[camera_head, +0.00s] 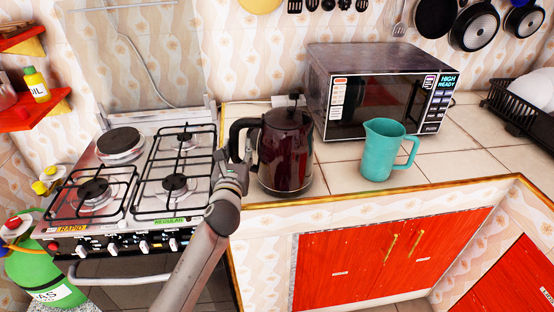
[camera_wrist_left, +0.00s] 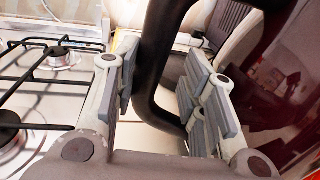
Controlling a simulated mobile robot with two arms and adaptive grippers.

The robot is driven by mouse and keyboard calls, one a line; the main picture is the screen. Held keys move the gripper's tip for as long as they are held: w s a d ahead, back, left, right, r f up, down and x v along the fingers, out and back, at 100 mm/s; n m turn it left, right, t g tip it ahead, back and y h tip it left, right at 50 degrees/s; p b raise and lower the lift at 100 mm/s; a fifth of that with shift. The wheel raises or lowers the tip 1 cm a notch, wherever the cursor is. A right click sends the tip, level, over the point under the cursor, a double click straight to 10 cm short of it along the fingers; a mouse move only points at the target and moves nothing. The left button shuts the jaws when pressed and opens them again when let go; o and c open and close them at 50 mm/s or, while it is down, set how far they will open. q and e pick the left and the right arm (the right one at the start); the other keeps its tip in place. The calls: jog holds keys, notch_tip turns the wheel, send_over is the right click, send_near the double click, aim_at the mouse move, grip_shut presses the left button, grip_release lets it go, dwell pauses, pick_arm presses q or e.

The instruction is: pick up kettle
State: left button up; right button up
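The dark reddish-brown kettle (camera_head: 285,155) with a black handle stands upright on the tiled counter, right of the stove. Its handle (camera_head: 239,135) points left toward the stove. My left gripper (camera_head: 234,160) is at the handle. In the left wrist view, the black handle (camera_wrist_left: 152,70) passes between the open fingers of my left gripper (camera_wrist_left: 158,90). The fingers are apart with space around the handle, and the kettle's glossy body fills the right side. My right gripper is not in view.
A gas stove (camera_head: 140,180) is left of the kettle. A microwave (camera_head: 380,88) stands behind it, and a teal jug (camera_head: 384,150) stands to its right. A black dish rack (camera_head: 515,110) is at far right. The counter between the jug and rack is mostly free.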

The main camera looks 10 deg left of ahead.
pick_arm(q)
grip_shut()
jog(key=shift+r, duration=0.45)
